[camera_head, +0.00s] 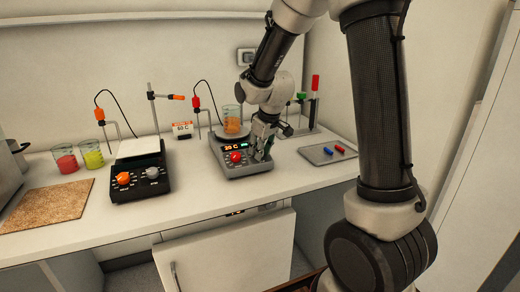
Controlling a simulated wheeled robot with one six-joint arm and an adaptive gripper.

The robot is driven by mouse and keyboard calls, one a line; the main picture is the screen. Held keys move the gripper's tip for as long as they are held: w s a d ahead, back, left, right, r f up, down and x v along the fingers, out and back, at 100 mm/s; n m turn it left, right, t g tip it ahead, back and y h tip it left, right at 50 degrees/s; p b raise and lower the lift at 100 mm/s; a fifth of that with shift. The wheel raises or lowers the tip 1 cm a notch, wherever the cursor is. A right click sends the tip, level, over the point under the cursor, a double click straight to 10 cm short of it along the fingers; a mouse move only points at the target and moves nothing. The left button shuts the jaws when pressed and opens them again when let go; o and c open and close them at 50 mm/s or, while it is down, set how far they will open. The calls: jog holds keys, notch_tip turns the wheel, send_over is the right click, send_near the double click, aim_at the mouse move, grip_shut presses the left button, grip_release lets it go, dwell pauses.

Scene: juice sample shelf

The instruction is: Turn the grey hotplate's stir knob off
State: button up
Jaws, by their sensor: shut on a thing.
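The grey hotplate (245,170) stands on the bench in the middle of the view, with a lit orange display (234,148) on its front panel. A red knob (236,157) shows at the left of that panel. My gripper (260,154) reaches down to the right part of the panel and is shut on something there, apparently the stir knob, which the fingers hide. The knob's pointer and setting cannot be seen. A beaker of orange liquid (232,121) stands on the hotplate's top, partly behind my arm.
A black hotplate (155,185) with an orange and a grey knob stands to the left. Two beakers, red (66,163) and yellow (93,159), and a cork mat (45,205) lie farther left. A grey tray (318,156) with small red and blue items is to the right.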

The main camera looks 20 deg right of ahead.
jog(key=n, duration=0.6)
jog(key=shift+w, duration=0.1)
dwell(0.5)
jog(key=o, duration=1)
jog(key=v, duration=1.2)
jog(key=shift+w+d+r, duration=0.1)
jog(key=shift+d, duration=0.1)
